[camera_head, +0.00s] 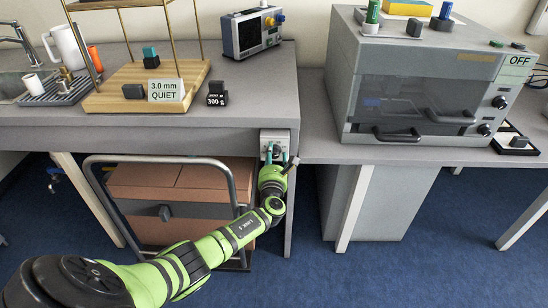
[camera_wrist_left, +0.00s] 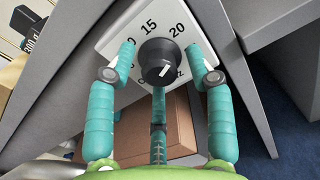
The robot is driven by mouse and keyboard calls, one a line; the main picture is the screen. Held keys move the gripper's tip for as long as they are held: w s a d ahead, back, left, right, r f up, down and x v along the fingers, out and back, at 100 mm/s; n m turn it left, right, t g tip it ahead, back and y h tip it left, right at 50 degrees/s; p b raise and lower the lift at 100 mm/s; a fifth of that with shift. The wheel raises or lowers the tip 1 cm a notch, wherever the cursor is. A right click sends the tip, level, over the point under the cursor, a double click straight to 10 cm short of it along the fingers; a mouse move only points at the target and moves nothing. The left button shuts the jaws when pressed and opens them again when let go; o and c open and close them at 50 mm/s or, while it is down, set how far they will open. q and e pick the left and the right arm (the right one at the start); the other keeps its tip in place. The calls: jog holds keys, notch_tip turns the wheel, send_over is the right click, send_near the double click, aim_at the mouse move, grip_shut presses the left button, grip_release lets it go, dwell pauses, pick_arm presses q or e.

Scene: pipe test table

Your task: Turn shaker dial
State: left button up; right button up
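The shaker dial is a round dark knob (camera_wrist_left: 160,59) with a short white mark. It sits on a white plate (camera_wrist_left: 118,38) with the numbers 15 and 20 above the knob, a partly covered number at left and partly covered letters below. In the head view the plate (camera_head: 274,137) is on the table's front edge. My left gripper (camera_head: 277,156) is right in front of it. In the left wrist view its teal fingers (camera_wrist_left: 162,58) stand open around the knob, left, right and below. Gaps show at the left and right. Whether the lower finger touches is unclear. My right gripper is not in view.
A wooden stand (camera_head: 150,88) with a "3.0 mm QUIET" card (camera_head: 166,90) is on the table above. A black 300 g weight (camera_head: 217,98) lies beside it. Below, a metal-framed cart (camera_head: 237,190) with brown boxes (camera_head: 170,180) is close to my left arm. A grey cabinet (camera_head: 420,75) reads OFF.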

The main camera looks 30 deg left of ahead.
pick_arm(q)
jog(key=shift+s, duration=0.15)
jog(key=v, duration=1.1)
jog(key=shift+s+d, duration=0.3)
jog(key=shift+d, duration=0.05)
jog(key=shift+f, duration=0.15)
jog(key=s+d+f+n+g+h+p, duration=0.1)
jog(key=s+f+n+g+h, duration=0.2)
jog(key=s+f, duration=0.5)
jog(key=s+d+f+n+g+p, duration=0.1)
jog(key=s+f+n+g, duration=0.3)
jog(key=f, duration=0.7)
jog(key=s+d+f+n+g+h+p, duration=0.1)
jog(key=s+f+n+g+h, duration=0.1)
jog(key=s+f+n, duration=0.6)
jog(key=s+d+f+n+g+h, duration=0.1)
jog(key=s+d+f+n, duration=0.2)
jog(key=s, duration=0.6)
jog(key=s+d+f+n+g+h+p, duration=0.1)
jog(key=s+d+f+n+g, duration=0.1)
jog(key=s+f+n, duration=0.3)
jog(key=s+d+f+n+g+h+p, duration=0.1)
jog(key=s+n, duration=0.5)
jog(key=s, duration=0.7)
notch_tip(320, 180, down, 3)
jog(key=d+g+h, duration=0.1)
jog(key=d, duration=0.1)
jog(key=shift+d+n, duration=0.3)
jog(key=shift+d, duration=0.1)
jog(key=shift+s+f, duration=0.1)
